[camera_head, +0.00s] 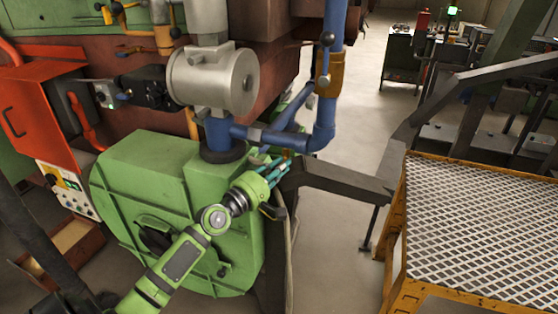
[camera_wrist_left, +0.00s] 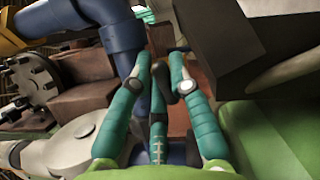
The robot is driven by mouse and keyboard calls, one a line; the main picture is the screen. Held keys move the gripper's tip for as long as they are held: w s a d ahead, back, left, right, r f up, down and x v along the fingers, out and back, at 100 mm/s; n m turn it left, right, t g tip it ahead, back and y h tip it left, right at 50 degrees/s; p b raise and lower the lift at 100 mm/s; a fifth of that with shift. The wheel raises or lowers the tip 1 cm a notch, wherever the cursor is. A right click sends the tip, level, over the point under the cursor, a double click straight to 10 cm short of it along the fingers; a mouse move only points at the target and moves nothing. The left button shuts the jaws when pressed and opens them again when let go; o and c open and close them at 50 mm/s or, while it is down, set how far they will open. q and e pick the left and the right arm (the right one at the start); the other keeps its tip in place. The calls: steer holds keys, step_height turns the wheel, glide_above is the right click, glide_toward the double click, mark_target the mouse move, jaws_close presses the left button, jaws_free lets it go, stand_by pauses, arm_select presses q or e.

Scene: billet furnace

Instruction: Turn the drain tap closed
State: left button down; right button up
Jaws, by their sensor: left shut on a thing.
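My left gripper (camera_head: 278,170) reaches in from the lower left, past the green blower housing (camera_head: 145,185), to a spot just below the blue pipes. Its teal fingers are closed in around a small dark piece, which seems to be the handle of the drain tap (camera_wrist_left: 160,74). In the left wrist view the gripper (camera_wrist_left: 161,64) has two fingers on either side of this piece and a third below it. The fingers hide most of the tap, so I cannot tell its angle. My right gripper is in neither view.
Blue pipes (camera_head: 318,120) and a grey cylindrical body (camera_head: 212,78) stand just above the gripper. A dark beam (camera_head: 335,180) runs right from beside it. A yellow-framed grating platform (camera_head: 480,225) fills the lower right. Free floor (camera_head: 340,255) lies between.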

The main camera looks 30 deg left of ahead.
arm_select(q)
steer(key=shift+m+g+p, duration=0.5)
steer(key=shift+m+p, duration=0.55)
steer(key=shift+m, duration=0.25)
steer(key=c, duration=1.1)
jaws_free()
steer(key=shift+d, duration=0.1)
steer(key=shift+c, duration=0.2)
steer(key=s+a, duration=0.2)
steer(key=s, duration=1)
